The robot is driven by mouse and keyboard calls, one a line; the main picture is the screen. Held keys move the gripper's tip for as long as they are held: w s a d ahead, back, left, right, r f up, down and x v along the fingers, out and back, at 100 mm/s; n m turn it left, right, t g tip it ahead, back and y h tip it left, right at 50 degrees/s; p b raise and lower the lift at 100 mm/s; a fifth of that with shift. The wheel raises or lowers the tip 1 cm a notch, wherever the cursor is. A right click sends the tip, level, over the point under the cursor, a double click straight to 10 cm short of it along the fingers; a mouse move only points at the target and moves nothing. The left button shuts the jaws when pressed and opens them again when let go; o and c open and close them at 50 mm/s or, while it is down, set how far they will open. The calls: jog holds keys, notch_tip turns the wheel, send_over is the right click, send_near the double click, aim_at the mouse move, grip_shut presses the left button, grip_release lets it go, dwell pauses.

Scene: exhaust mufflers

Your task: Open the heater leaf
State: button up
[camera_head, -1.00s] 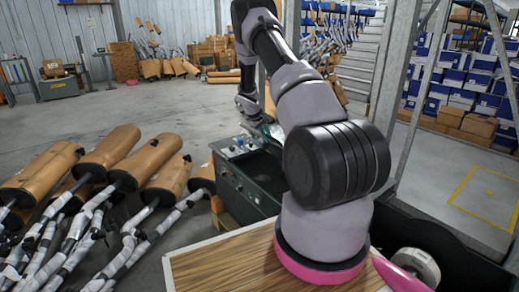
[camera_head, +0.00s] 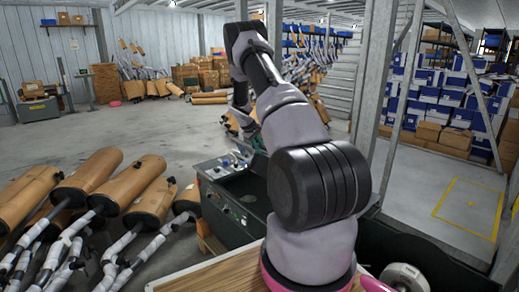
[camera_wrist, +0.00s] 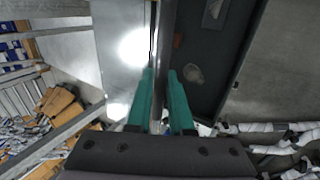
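A dark green machine (camera_head: 240,207) with switches on top stands beyond my front edge; I cannot tell for certain that it is the heater. In the wrist view my gripper's two teal fingers (camera_wrist: 162,74) point forward with a narrow gap between them. A grey upright strip (camera_wrist: 164,32) runs up from the gap, beside a large dark panel (camera_wrist: 212,60) that may be the leaf. I cannot tell whether the fingers touch the strip. In the head view my arm reaches over the machine, and the gripper is hard to make out there.
Several brown mufflers with wrapped pipes (camera_head: 92,182) lie at the left, close to the machine. A metal post (camera_head: 376,80) stands at the right, before blue and white bins (camera_head: 430,100). The concrete floor (camera_head: 120,125) behind is open.

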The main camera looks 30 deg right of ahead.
jog(key=o, duration=0.3)
jog(key=v, duration=1)
jog(key=shift+a+r, duration=0.25)
jog(key=shift+s, duration=0.15)
jog(key=s+a+r+m+t+y, duration=0.1)
jog(key=s+a+r+m+y, duration=0.1)
jog(key=s+a+r, duration=0.75)
jog(key=s+a+r+m+t+y, duration=0.2)
jog(key=s+a+r, duration=0.3)
jog(key=r, duration=0.8)
jog(key=s+a+r+t+y, duration=0.1)
jog(key=s+a, duration=0.3)
jog(key=s, duration=0.4)
jog(key=s+a+r+m+t+y, duration=0.1)
jog(key=s+a+r, duration=0.1)
jog(key=s, duration=0.7)
jog(key=s+a+r+m+t+y, duration=0.1)
jog(key=s+a+r, duration=0.1)
jog(key=s+a, duration=0.3)
jog(key=s, duration=0.4)
jog(key=shift+a+r, duration=0.15)
jog(key=shift+a, duration=0.25)
